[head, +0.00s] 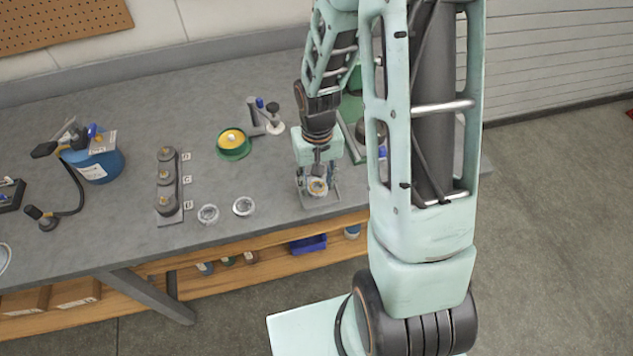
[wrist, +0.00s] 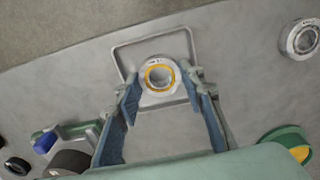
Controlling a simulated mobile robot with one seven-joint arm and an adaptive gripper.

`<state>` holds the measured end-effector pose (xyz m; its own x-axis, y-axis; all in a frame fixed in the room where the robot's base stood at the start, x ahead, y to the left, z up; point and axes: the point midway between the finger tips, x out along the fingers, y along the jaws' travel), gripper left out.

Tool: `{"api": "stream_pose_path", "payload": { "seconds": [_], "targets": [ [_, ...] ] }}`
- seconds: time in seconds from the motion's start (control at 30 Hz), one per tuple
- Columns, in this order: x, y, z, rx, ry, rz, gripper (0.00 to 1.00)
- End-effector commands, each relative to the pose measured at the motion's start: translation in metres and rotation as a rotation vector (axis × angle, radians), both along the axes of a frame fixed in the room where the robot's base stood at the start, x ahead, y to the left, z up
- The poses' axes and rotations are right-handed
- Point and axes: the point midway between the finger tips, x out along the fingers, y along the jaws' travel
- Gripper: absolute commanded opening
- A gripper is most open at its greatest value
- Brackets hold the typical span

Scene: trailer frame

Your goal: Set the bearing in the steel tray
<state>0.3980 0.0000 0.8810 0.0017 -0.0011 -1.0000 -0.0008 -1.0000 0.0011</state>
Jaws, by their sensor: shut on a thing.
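The bearing (wrist: 160,77) is a metal ring with an orange inner band, seen in the middle of the wrist view; it also shows small in the head view (head: 317,187). My gripper (wrist: 161,82) is shut on it, with a fingertip at each side. The steel tray (wrist: 150,38) is a shallow square with a raised rim, directly behind the bearing in the wrist view. In the head view the tray (head: 322,205) lies at the bench's front edge under my gripper (head: 317,180). I cannot tell whether the bearing touches the tray floor.
Two loose metal rings (head: 208,214) (head: 243,206) lie left of the tray. A post rack (head: 168,185) stands further left. A green dish with a yellow top (head: 233,143) and a small stand (head: 265,115) are behind.

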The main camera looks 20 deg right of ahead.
Motion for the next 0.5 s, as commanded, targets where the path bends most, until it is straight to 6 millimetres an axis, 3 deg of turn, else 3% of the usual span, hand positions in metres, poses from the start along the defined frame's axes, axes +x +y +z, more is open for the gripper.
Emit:
{"api": "stream_pose_path", "payload": {
  "seconds": [0.23, 0.27, 0.33, 0.5],
  "targets": [
    [0.0005, -0.0001, -0.0037, 0.0, -0.001, 0.0, 0.03],
    [0.0004, -0.0001, -0.0036, 0.0, -0.001, 0.0, 0.37],
    [0.0004, -0.0001, -0.0024, 0.0, -0.001, 0.0, 0.43],
    [0.0004, -0.0001, -0.0023, 0.0, -0.001, 0.0, 0.43]
  ]
}}
